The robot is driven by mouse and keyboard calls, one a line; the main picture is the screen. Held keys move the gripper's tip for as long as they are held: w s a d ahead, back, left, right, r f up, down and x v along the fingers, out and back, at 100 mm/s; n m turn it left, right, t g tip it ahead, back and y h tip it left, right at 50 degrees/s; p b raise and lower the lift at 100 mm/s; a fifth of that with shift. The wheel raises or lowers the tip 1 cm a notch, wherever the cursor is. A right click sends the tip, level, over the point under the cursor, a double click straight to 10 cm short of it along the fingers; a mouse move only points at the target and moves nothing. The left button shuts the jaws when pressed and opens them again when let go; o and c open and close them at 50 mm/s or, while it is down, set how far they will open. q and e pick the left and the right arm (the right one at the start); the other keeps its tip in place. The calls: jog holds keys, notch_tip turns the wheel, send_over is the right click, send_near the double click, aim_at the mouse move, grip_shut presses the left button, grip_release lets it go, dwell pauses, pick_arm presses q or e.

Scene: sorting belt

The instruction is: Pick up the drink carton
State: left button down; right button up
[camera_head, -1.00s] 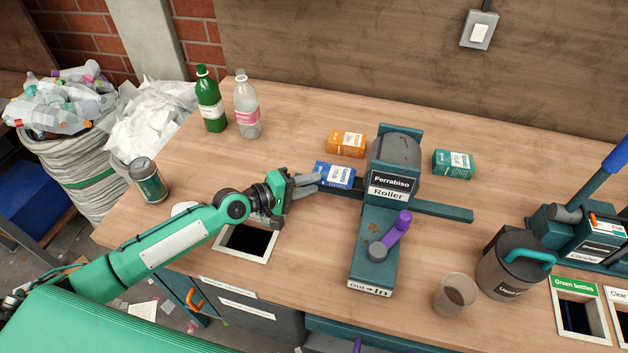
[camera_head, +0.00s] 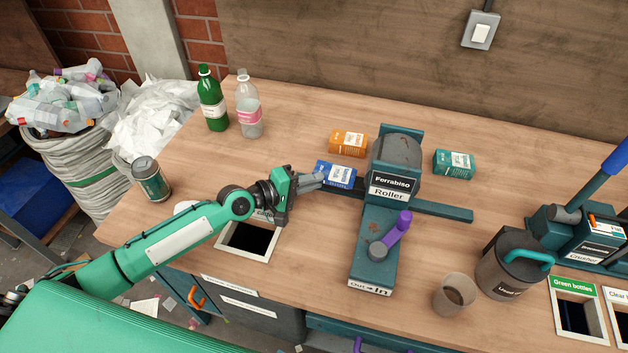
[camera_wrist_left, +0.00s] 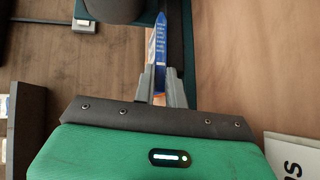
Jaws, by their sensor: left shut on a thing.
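A blue drink carton (camera_head: 336,173) lies on the wooden worktop, at the left side of the roller machine. My left gripper (camera_head: 320,180) reaches it from the left and is shut on its near end. In the left wrist view the carton (camera_wrist_left: 160,52) shows edge-on between the two grey fingers of the gripper (camera_wrist_left: 158,75). The carton still appears to be at worktop level. An orange carton (camera_head: 348,143) lies behind it, and a teal carton (camera_head: 454,164) lies right of the roller. My right gripper is not in view.
The roller machine (camera_head: 393,172) with its purple crank stands close to the carton's right. A square hole (camera_head: 249,240) opens in the worktop below my left wrist. Two bottles (camera_head: 212,98) and a can (camera_head: 151,178) stand left. A cup (camera_head: 454,294) and a jug (camera_head: 512,263) stand at right.

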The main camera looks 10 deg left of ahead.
pick_arm(q)
notch_tip(320, 180, up, 2)
jog(key=shift+p, duration=0.55)
jog(key=shift+f, duration=0.1)
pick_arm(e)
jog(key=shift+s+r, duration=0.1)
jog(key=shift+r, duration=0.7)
